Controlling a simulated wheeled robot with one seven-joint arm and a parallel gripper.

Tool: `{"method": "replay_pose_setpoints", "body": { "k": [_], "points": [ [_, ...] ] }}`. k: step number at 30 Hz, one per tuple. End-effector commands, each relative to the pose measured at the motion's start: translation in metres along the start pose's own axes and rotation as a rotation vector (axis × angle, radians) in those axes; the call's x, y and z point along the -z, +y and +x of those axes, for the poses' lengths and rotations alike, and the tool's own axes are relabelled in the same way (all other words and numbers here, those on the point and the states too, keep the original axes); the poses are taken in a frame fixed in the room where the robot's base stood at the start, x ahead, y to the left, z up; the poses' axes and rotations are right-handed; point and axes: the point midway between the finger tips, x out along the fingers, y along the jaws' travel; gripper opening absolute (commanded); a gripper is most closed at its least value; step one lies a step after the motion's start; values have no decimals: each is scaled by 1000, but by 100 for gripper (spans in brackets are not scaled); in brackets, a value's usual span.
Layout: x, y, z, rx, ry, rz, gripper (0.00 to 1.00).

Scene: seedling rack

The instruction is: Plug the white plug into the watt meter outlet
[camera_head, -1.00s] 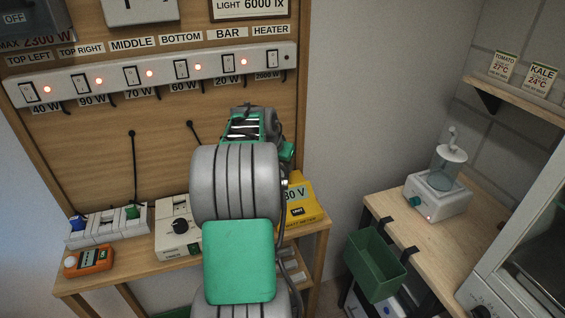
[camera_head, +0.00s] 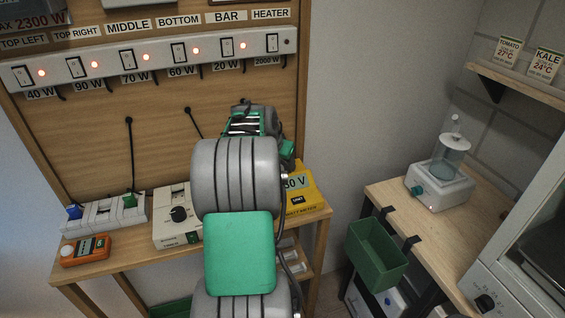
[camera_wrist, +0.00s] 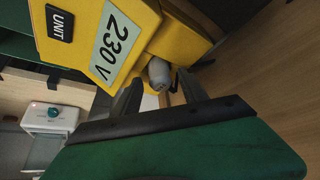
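The yellow watt meter (camera_head: 303,199) stands at the right end of the wooden shelf, partly hidden behind my arm. In the wrist view the watt meter (camera_wrist: 85,12) fills the upper left, its "230 V" display facing the camera. My gripper (camera_wrist: 160,82) has two dark fingers spread apart beside the meter's yellow housing. A small rounded grey-white piece (camera_wrist: 159,73) shows between the fingertips, close against the meter. It may be the white plug, but shadow makes this unsure. I see no clear finger contact with it. The outlet face is not clearly visible. In the head view my arm hides the fingers.
A beige dial box (camera_head: 178,215), a white socket strip (camera_head: 105,213) and an orange meter (camera_head: 85,250) sit left on the shelf. A switch bar (camera_head: 150,62) runs above. At right are a bench (camera_head: 440,235), a green bin (camera_head: 377,255) and a white device (camera_head: 440,188).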

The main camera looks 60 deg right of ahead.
Motion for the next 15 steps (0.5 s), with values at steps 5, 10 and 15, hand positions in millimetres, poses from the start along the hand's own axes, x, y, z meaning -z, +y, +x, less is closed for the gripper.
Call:
{"method": "replay_pose_setpoints", "body": {
  "k": [5, 10, 15],
  "points": [
    [0, 0, 0, 0, 0, 0, 55],
    [0, 0, -5, 0, 0, 0, 55],
    [0, -1, -35, 3, 4, 0, 55]
  ]
}}
